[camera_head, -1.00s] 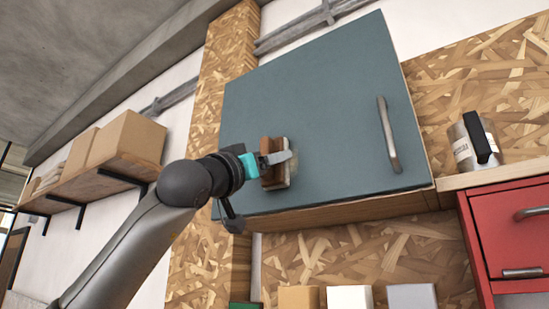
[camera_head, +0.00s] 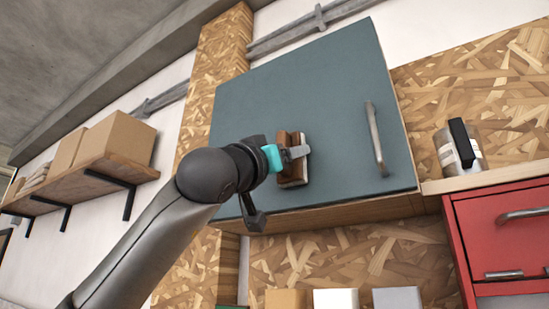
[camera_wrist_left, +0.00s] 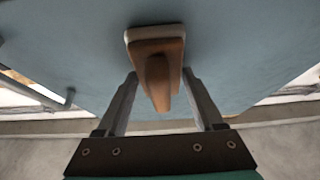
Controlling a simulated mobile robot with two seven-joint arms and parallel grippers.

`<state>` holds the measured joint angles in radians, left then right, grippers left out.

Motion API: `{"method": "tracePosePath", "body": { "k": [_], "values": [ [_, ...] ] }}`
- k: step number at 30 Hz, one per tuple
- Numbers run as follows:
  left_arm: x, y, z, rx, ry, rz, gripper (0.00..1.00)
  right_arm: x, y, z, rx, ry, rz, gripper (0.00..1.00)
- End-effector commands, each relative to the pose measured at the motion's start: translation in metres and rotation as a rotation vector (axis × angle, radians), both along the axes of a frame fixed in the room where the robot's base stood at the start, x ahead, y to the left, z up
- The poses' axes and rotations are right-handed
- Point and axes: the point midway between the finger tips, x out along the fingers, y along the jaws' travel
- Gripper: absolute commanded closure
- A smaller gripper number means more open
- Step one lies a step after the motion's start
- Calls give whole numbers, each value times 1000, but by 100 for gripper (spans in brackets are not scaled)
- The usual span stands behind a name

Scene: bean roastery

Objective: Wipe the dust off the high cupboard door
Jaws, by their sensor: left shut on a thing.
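The blue-grey cupboard door (camera_head: 335,100) is high on the wall and closed, with a grey bar handle (camera_head: 375,138) near its right edge. My left gripper (camera_head: 288,153) is shut on a wiping block (camera_head: 284,141) with a brown wooden grip and a pale pad. The pad is at the lower middle of the door and appears to touch it. In the left wrist view the block (camera_wrist_left: 155,45) sits between the two fingers, its pad side against the door (camera_wrist_left: 235,50). I cannot make out clear dust. My right gripper is not in view.
A wooden shelf (camera_head: 80,178) with cardboard boxes (camera_head: 115,138) is at the left. A metal canister (camera_head: 450,155) stands on a ledge right of the door, above a red drawer cabinet (camera_head: 500,235). Several small boxes (camera_head: 335,298) stand below the cupboard.

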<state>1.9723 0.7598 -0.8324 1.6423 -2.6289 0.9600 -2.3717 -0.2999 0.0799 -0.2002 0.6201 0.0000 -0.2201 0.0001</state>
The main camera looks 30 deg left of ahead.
Motion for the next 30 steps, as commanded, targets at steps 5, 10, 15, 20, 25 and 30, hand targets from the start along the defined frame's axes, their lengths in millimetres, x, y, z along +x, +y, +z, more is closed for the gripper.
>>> {"method": "tracePosePath", "body": {
  "k": [5,10,15,20,25,30],
  "values": [
    [-1,-13,0,1,1,-2,75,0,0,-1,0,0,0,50],
    [-2,-18,0,1,0,-2,75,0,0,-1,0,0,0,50],
    [-2,-32,0,3,0,-3,75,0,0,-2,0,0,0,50],
    [-3,-46,0,3,0,-3,75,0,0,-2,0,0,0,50],
    [-3,-49,0,1,0,1,75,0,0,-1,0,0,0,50],
    [-2,-43,0,0,0,1,75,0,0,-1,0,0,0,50]
  ]
}}
